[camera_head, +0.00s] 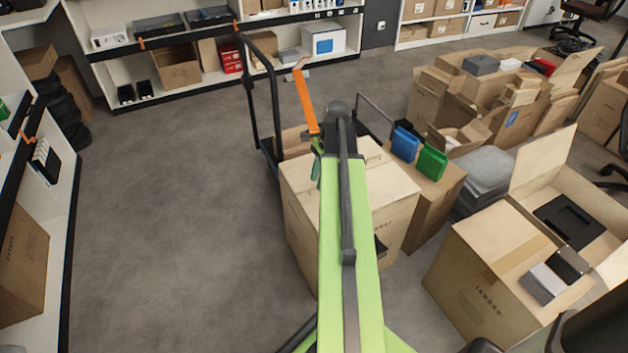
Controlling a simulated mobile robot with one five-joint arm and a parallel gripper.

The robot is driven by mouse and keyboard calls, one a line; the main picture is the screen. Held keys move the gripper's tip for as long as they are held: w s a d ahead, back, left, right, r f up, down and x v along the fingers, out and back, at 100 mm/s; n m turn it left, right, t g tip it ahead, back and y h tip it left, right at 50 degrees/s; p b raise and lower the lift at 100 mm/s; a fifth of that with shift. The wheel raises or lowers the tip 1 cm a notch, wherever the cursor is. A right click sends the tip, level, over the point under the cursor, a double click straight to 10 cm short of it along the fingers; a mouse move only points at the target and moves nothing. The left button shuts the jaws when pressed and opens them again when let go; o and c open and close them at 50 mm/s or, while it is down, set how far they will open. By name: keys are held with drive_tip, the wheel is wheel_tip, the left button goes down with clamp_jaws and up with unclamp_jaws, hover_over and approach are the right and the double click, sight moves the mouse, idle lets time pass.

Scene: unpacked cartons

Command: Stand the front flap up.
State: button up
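My green arm reaches up the middle of the picture and ends in an orange link. My gripper (300,64) seems to be at the far end of that link, too small to tell open from shut. A carton (300,225) stands under my arm, which hides part of its top; the visible top looks closed. I cannot tell which flap is the front flap. My gripper appears apart from both cartons.
A blue box (405,144) and a green box (432,162) stand on a carton behind. A dark trolley handle (275,90) rises behind my arm. Shelves line the left and back. Floor at left is clear.

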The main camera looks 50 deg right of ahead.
drive_tip(key=shift+s+f+b, duration=0.15)
drive_tip(key=shift+f+b, duration=1.2)
drive_tip(key=shift+f, duration=0.35)
drive_tip(key=shift+r, duration=0.1)
clamp_jaws()
